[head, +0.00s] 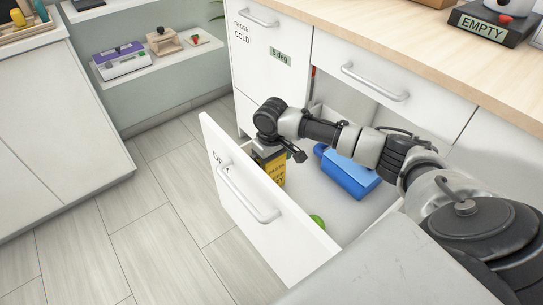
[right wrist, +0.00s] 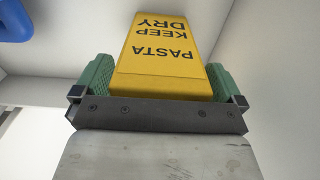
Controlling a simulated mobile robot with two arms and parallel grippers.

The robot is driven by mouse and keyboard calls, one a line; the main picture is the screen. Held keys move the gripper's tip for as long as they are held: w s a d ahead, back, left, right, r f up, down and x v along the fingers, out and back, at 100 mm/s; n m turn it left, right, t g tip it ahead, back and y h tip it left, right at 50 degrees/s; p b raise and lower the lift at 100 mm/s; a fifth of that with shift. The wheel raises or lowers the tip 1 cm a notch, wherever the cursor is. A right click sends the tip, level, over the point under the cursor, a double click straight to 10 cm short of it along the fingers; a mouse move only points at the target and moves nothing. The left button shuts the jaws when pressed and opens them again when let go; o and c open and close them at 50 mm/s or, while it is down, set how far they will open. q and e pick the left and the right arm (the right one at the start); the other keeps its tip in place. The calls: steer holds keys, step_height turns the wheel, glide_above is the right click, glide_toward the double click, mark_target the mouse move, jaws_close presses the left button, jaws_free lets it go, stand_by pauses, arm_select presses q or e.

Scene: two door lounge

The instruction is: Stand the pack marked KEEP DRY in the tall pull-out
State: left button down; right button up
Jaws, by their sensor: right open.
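The yellow pack (head: 273,175) stands upright in the open pull-out (head: 225,160), near the inside of its front panel. In the right wrist view the pack (right wrist: 160,52) reads PASTA KEEP DRY, upside down in the picture. My right gripper (head: 278,150) is over the top of the pack. Its green finger pads (right wrist: 158,84) sit on either side of the pack, and the jaws are open. I cannot tell whether either pad touches it. My left gripper is not in view.
A cabinet front marked FRIDGE COLD (head: 265,75) stands behind. The floor at left is clear.

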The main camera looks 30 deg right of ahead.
step_height(320, 180, up, 11)
steer(key=p, duration=0.3)
steer(key=shift+r, duration=0.1)
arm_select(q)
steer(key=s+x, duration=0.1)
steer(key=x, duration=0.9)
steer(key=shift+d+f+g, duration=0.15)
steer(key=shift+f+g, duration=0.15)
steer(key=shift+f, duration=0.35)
arm_select(e)
steer(key=shift+r, duration=0.5)
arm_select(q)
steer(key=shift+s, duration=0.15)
